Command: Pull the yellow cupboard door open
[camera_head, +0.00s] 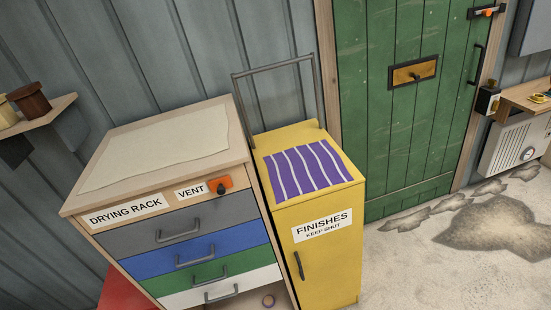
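The yellow cupboard (312,185) stands in the middle of the view, right of the drawer unit. Its yellow door (325,262) faces forward and looks shut, with a white label reading FINISHES KEEP SHUT (322,226). A dark vertical handle (299,265) sits on the door's left side. A purple and white striped cloth (307,170) lies on the cupboard top. The door's bottom is near the lower picture edge. My gripper does not show in this view.
The drying rack drawer unit (180,215) stands against the cupboard's left side, its drawers with grey handles. A grey metal frame (277,66) rises behind the cupboard. A green door (400,100) is behind right. Stained concrete floor (430,270) is open at right.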

